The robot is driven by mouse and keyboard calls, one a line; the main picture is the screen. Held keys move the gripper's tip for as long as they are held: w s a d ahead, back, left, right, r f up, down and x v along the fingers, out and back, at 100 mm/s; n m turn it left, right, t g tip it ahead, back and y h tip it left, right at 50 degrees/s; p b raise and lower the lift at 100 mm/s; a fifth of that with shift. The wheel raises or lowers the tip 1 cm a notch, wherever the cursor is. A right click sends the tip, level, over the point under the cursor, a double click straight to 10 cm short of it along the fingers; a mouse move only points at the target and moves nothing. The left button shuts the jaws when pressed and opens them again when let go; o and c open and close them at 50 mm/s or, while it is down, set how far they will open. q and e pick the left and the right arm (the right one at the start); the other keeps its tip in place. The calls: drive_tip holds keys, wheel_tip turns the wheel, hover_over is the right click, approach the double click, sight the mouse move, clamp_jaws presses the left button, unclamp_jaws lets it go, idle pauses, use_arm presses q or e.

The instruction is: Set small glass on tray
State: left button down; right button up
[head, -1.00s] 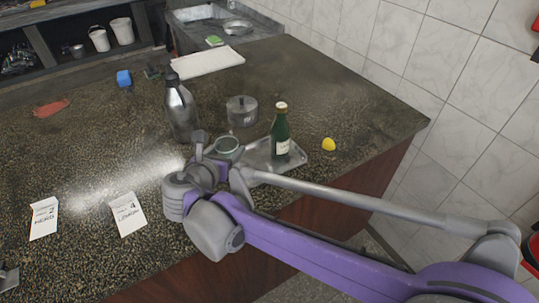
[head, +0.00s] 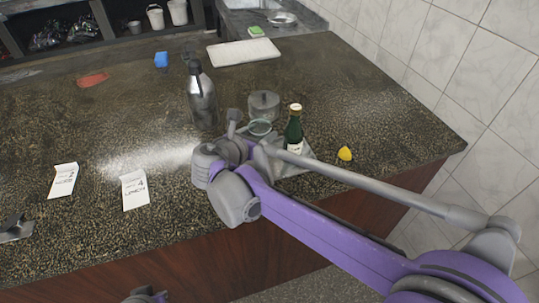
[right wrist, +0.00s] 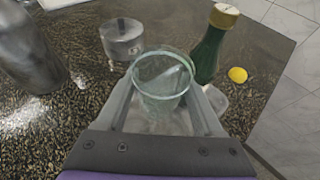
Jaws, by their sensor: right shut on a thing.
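The small clear glass (right wrist: 162,85) is upright between the fingers of my right gripper (right wrist: 165,108), which is shut on it. In the head view the glass (head: 260,127) shows only its rim behind my right wrist.
A lidded metal pot (head: 264,104) stands close behind the glass, and a steel flask (head: 201,98) is to its left. Two cards (head: 134,189) lie at left. The front middle counter is clear.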

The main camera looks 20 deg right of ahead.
wheel_tip(320, 180, down, 8)
drive_tip(key=shift+r, duration=0.25)
drive_tip(key=shift+b, duration=0.3)
drive_tip(key=shift+f, duration=0.2)
drive_tip(key=o, duration=1.4)
drive_tip(key=shift+o, duration=0.2)
drive_tip(key=shift+a+r, duration=0.1)
drive_tip(key=shift+r, duration=0.2)
drive_tip(key=v, duration=1.2)
drive_tip(key=shift+f, duration=0.1)
